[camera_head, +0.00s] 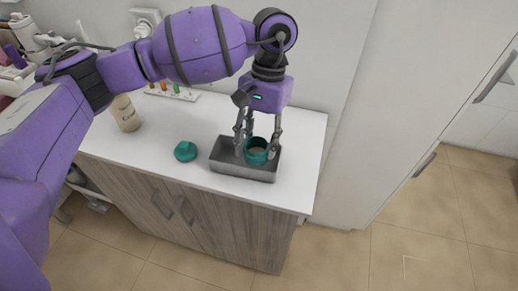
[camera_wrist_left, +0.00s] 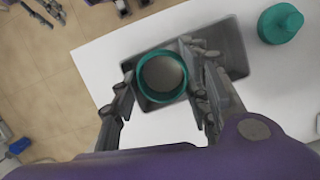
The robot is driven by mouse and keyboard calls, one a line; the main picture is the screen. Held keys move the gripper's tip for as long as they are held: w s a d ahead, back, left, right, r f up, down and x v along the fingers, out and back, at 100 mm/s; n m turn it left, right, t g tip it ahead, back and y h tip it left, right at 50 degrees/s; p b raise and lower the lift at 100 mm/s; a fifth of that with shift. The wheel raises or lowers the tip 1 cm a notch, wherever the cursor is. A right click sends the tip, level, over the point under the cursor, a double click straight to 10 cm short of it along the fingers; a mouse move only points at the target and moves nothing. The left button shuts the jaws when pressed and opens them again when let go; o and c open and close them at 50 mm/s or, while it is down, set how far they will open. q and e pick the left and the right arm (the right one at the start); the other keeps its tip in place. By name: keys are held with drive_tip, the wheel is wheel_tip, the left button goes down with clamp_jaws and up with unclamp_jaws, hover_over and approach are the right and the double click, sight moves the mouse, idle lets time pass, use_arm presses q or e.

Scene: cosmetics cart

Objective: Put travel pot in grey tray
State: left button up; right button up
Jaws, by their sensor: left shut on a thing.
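The travel pot (camera_head: 257,152) is a small open teal cup, upright, at the right end of the grey tray (camera_head: 228,167). My left gripper (camera_head: 258,148) reaches down from above and is shut on the pot, with a finger on either side. In the left wrist view the pot (camera_wrist_left: 162,76) shows its round open mouth between the fingers of my left gripper (camera_wrist_left: 160,95), over the tray (camera_wrist_left: 232,48). Whether the pot touches the tray floor is hidden. My right gripper is not in view.
A teal lid-like piece (camera_head: 185,151) lies left of the tray, also in the left wrist view (camera_wrist_left: 280,23). A cream bottle (camera_head: 125,113) and a rack of small coloured items (camera_head: 172,91) stand further left and back on the white cabinet top (camera_head: 305,135). Its right end is clear.

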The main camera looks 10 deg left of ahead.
sight(260, 151)
use_arm(q)
drive_tip(key=shift+w+f, duration=0.3)
drive_tip(key=shift+f, duration=0.05)
wheel_tip(260, 151, down, 3)
drive_tip(key=shift+w+f, duration=0.1)
drive_tip(key=shift+f, duration=0.05)
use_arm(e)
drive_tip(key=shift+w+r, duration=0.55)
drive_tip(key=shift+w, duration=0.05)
use_arm(q)
drive_tip(key=shift+f, duration=0.15)
drive_tip(key=o, duration=0.9)
drive_tip(key=shift+o, duration=0.6)
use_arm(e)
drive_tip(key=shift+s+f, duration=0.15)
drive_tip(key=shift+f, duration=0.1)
